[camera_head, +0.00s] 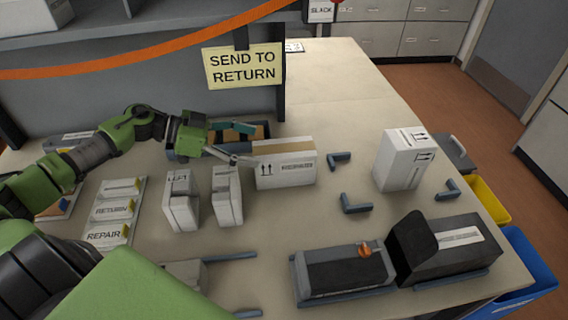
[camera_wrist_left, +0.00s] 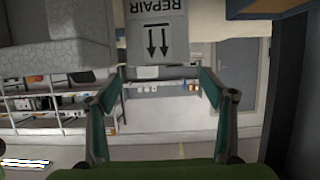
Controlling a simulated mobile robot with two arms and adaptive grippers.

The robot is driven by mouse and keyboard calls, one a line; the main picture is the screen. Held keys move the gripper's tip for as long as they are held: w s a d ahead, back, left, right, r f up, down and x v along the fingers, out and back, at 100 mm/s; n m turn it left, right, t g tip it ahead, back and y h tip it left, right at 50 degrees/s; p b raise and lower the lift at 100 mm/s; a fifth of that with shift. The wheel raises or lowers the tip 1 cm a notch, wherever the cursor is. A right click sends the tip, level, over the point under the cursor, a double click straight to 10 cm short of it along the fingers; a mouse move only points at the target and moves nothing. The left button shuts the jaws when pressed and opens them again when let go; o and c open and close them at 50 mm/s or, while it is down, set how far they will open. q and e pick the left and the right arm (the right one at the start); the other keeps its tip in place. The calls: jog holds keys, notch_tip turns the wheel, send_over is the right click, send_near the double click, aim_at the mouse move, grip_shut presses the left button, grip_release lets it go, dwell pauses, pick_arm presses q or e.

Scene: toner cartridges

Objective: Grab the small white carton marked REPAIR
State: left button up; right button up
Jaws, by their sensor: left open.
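In the left wrist view a white carton face marked REPAIR (camera_wrist_left: 157,30), upside down with two arrows, shows at the top, beyond the spread fingers. My left gripper (camera_wrist_left: 165,85) is open and empty. In the head view my left gripper (camera_head: 252,146) reaches right, its fingertips close to the left end of a low white carton (camera_head: 288,172) with arrows. A tall white carton (camera_head: 398,162) with arrows stands further right, upright and apart from the gripper. Their labels are too small to read, so I cannot tell which is marked REPAIR. My right gripper is not in view.
Two narrow white cartons (camera_head: 228,198) stand left of the low carton. Label plates, including REPAIR (camera_head: 104,236), lie at left. Blue brackets (camera_head: 356,205) and a dark machine (camera_head: 345,268) lie at right. A SEND TO RETURN sign (camera_head: 243,66) hangs behind.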

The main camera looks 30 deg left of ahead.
aim_at(280, 148)
pick_arm(q)
jog(key=x, duration=0.4)
jog(key=shift+w+d, duration=0.1)
jog(key=x, duration=0.1)
jog(key=p+x, duration=0.1)
jog(key=x, duration=0.2)
jog(key=shift+w+d+r, duration=0.15)
jog(key=shift+w+d, duration=0.1)
jog(key=shift+d, duration=0.1)
jog(key=shift+w+d, duration=0.1)
jog(key=shift+d, duration=0.05)
jog(key=c, duration=1.4)
jog(key=shift+c, duration=0.6)
